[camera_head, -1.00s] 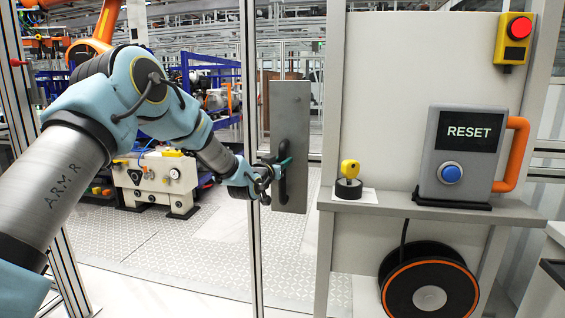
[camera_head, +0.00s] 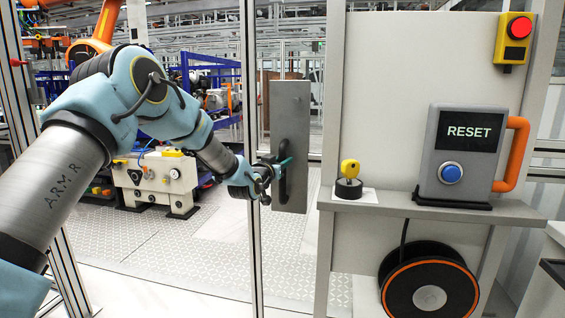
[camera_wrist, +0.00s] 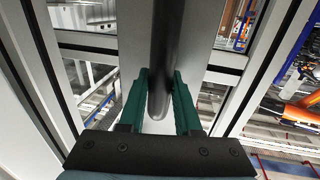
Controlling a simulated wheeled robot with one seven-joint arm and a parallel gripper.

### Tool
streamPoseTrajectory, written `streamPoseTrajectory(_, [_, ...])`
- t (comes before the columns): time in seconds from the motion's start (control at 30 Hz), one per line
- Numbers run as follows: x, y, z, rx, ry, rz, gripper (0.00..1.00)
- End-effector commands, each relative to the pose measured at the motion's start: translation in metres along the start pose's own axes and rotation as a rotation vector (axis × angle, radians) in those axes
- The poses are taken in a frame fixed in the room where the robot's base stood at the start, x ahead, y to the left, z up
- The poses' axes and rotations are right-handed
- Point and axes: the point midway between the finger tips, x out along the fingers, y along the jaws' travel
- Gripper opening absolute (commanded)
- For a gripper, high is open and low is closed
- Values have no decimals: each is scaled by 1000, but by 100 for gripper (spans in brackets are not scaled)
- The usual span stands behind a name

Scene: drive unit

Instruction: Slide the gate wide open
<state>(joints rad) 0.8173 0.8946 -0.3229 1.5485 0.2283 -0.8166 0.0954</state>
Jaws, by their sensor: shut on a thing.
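The gate shows in the head view as a framed clear panel with a grey metal plate (camera_head: 291,105) and a dark vertical handle (camera_head: 283,186) on it. My gripper (camera_head: 278,170) is at the handle, with its green fingers on it. In the wrist view the two green fingers of my gripper (camera_wrist: 160,100) are on either side of the dark round handle bar (camera_wrist: 166,45), shut on it near its rounded end. The gate's slim upright post (camera_head: 252,150) stands just left of the plate. Part of the handle is hidden behind the fingers.
Right of the plate is a grey cabinet with a shelf (camera_head: 400,205). On it are a yellow key (camera_head: 350,169) on a black base and a RESET box (camera_head: 466,150). A cable reel (camera_head: 430,297) sits below. A white machine (camera_head: 155,180) stands beyond the gate.

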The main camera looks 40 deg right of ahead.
Motion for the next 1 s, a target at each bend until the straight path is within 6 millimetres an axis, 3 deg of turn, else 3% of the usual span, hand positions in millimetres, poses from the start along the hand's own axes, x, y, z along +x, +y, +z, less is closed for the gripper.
streamPoseTrajectory(0.37, [11,60,4,0,2,10,0])
streamPoseTrajectory(0.77, [12,69,0,-2,-1,10,0])
streamPoseTrajectory(0.8, [12,69,0,-1,-1,10,36])
streamPoseTrajectory(1.0, [12,67,0,-1,-1,8,58])
